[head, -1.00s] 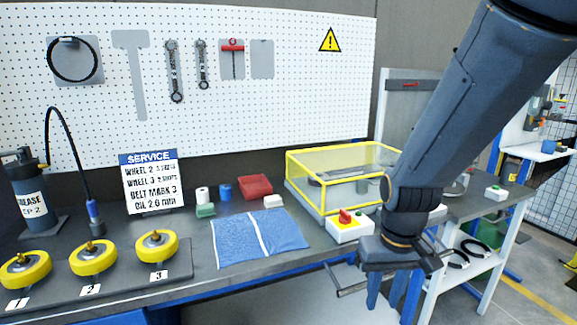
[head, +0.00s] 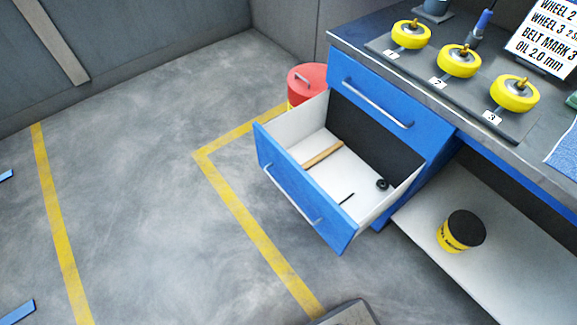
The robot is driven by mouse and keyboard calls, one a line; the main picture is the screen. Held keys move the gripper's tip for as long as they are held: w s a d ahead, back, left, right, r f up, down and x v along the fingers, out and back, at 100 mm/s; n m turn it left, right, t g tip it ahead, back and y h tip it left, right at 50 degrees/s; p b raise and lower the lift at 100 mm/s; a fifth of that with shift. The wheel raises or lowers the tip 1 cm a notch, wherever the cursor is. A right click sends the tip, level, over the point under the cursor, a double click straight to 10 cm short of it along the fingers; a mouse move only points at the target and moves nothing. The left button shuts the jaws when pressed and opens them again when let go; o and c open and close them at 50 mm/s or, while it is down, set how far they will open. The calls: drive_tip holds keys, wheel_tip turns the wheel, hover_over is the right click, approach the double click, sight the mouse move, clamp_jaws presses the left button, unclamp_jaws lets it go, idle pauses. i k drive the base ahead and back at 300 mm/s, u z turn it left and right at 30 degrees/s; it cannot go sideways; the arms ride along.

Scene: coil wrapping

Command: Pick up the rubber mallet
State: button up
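No whole rubber mallet can be made out. A wooden stick like a tool handle (head: 322,155) lies in the open drawer (head: 298,210) of the blue cabinet. Whether a mallet head is joined to it I cannot tell, as its far end meets the dark back of the drawer. My gripper is out of view.
A small black ring-like part (head: 383,184) and a thin dark rod (head: 347,198) also lie in the drawer. A red-lidded bin (head: 307,80) stands beside the cabinet. Yellow wheels (head: 459,61) sit on the bench. A yellow-black can (head: 461,231) stands on the lower shelf. Floor at left is mostly clear.

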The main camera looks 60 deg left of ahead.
sight(311, 161)
drive_tip(key=u, duration=2.35)
drive_tip(key=k, duration=0.55)
drive_tip(key=z, duration=0.7)
drive_tip(key=i, duration=1.6)
drive_tip(key=u, duration=0.55)
